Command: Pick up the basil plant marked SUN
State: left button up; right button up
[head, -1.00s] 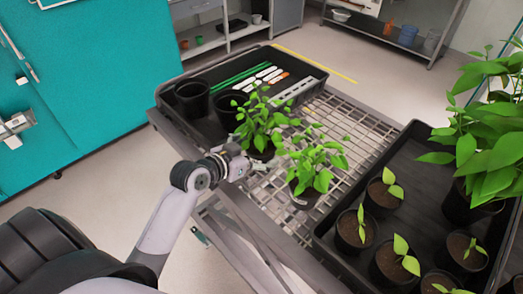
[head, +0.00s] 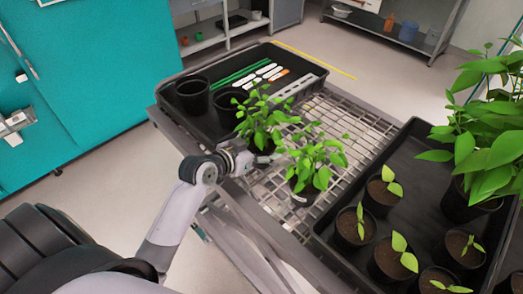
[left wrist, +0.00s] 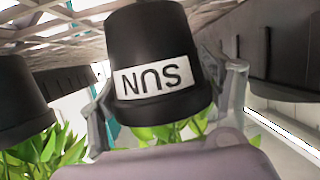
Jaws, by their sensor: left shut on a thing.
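The basil plant marked SUN (head: 264,117) is leafy and green, in a black pot at the near left part of the wire cart top. In the left wrist view its pot (left wrist: 135,35) appears upside down, with a white label reading SUN. My left gripper (head: 266,157) has a finger on either side of this pot and is shut on it. The pot looks upright; I cannot tell whether it touches the wire. A second basil plant (head: 316,158) stands close to its right; its label is unreadable. My right gripper is out of view.
A black tray (head: 316,78) with empty pots, labels and green sticks lies behind. Another black tray (head: 408,148) at right holds several seedlings and a tall leafy plant (head: 492,140). Bare wire mesh (head: 345,118) lies between them. A teal cabinet (head: 95,70) stands at left.

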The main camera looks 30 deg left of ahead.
pick_arm(q)
jog(key=c, duration=0.4)
jog(key=shift+c, duration=0.5)
jog(key=shift+r, duration=0.15)
